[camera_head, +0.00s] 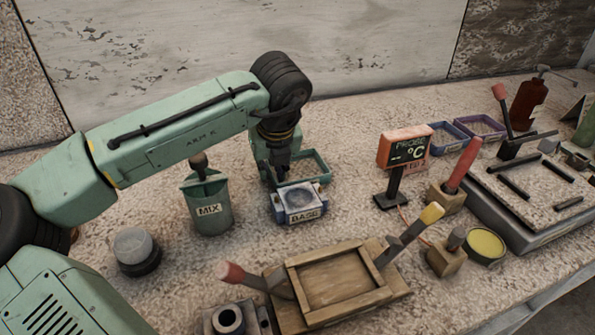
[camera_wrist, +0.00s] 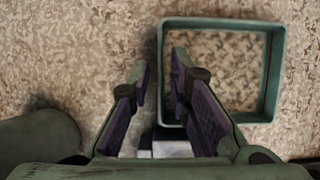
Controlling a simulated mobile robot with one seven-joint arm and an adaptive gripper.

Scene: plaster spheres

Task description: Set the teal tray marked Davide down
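The teal tray (camera_head: 325,166) stands on the speckled bench behind the BASE block in the head view, and it looks level. In the wrist view the square teal tray (camera_wrist: 274,75) is right of centre, with the bench pattern showing inside its walls. I cannot read a name on it. My gripper (camera_head: 279,172) points down at the tray's left side. In the wrist view my gripper (camera_wrist: 160,75) has its two fingers apart, one on each side of the tray's left wall, with gaps showing beside the wall.
The BASE block (camera_head: 302,203) stands just in front of the tray. The green MIX pot (camera_head: 208,206) is to the left. The probe display (camera_head: 404,148) stands to the right, with a blue tray (camera_head: 435,147) and a purple tray (camera_head: 503,134) behind. A wooden frame (camera_head: 300,290) lies in front.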

